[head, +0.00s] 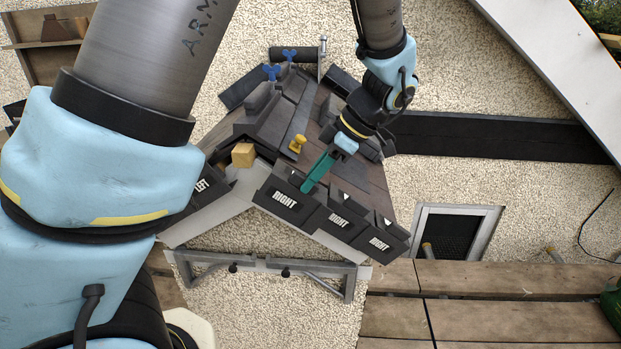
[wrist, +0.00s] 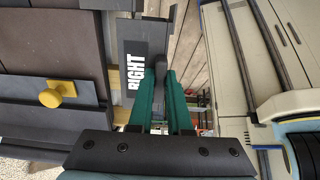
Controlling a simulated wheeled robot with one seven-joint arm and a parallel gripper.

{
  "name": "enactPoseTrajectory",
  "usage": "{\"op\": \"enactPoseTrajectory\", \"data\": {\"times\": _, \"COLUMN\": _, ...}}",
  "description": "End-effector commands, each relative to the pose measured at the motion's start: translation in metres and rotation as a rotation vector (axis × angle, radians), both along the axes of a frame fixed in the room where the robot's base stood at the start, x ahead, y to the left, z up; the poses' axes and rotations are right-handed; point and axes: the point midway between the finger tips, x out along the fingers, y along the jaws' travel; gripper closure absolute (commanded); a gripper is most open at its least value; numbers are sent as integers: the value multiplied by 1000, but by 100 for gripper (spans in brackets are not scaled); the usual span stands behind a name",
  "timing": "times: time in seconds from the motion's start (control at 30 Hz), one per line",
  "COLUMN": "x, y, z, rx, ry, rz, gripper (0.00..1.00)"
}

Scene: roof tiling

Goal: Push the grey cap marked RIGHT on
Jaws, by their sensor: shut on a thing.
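A dark grey cap marked RIGHT (head: 284,200) is at the upper end of the roof's right verge, its lettered face to the front. In the wrist view this cap (wrist: 136,72) stands beside my fingertips. My gripper (head: 306,187), with green fingers, comes down from the upper right and is shut on the cap's upper edge; its fingertips also show in the wrist view (wrist: 160,68). Two more caps marked RIGHT, a middle one (head: 338,221) and a lowest one (head: 380,244), line the verge below. Whether the held cap is fully seated cannot be told.
A yellow knob (head: 297,144) stands on the roof tiles close to my gripper. A wooden block (head: 243,155) is at the ridge end. A cap marked LEFT (head: 201,185) is partly hidden by my arm. Blue clamps (head: 272,72) sit at the back. Scaffold planks (head: 480,281) lie below right.

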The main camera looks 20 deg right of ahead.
Motion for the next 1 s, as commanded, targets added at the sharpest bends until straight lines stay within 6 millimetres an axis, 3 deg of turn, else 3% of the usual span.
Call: {"op": "enactPoseTrajectory", "data": {"times": 1.0, "x": 6, "y": -3, "z": 0, "rx": 0, "ry": 0, "rz": -1, "gripper": 100}}
